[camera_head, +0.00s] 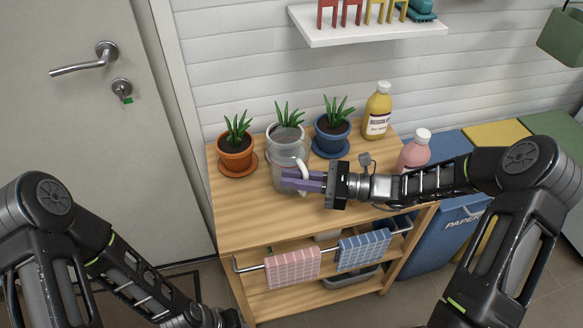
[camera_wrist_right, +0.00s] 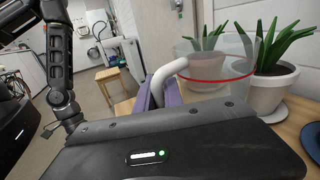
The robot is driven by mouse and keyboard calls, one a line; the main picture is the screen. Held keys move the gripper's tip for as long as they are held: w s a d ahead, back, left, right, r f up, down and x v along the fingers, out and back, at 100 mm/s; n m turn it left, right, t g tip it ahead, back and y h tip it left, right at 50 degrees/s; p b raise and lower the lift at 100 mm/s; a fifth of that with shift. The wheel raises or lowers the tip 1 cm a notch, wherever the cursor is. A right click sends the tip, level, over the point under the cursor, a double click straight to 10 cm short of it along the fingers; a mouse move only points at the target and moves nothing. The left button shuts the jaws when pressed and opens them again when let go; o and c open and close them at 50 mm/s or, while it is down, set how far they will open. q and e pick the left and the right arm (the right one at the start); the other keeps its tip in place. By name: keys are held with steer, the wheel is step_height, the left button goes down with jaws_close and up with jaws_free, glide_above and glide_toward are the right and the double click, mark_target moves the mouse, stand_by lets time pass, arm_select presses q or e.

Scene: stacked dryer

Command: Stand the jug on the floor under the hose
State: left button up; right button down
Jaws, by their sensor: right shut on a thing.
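The clear jug (camera_head: 289,148) with a white handle is at the wooden cabinet's top, in front of the potted plants. My right gripper (camera_head: 303,181) comes from the right, its purple fingers shut on the jug's handle. In the right wrist view the white handle (camera_wrist_right: 168,74) lies between the purple fingers and the jug's red rim line (camera_wrist_right: 215,81) shows. I cannot tell whether the jug's base touches the cabinet top. A thin dark hose-like loop (camera_wrist_right: 98,27) shows small near a white appliance in the wrist view. My left gripper's fingers are out of view.
Plants in orange (camera_head: 236,156), white and blue (camera_head: 331,135) pots stand close behind and beside the jug. A yellow bottle (camera_head: 378,110) and a pink bottle (camera_head: 414,150) stand right. Towels hang on the front rail. A wooden stool (camera_wrist_right: 107,75) stands on the open floor (camera_wrist_right: 95,100).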

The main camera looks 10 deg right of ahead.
stand_by(0.8)
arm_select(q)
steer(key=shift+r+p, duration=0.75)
arm_select(e)
step_height(320, 180, up, 18)
stand_by(0.4)
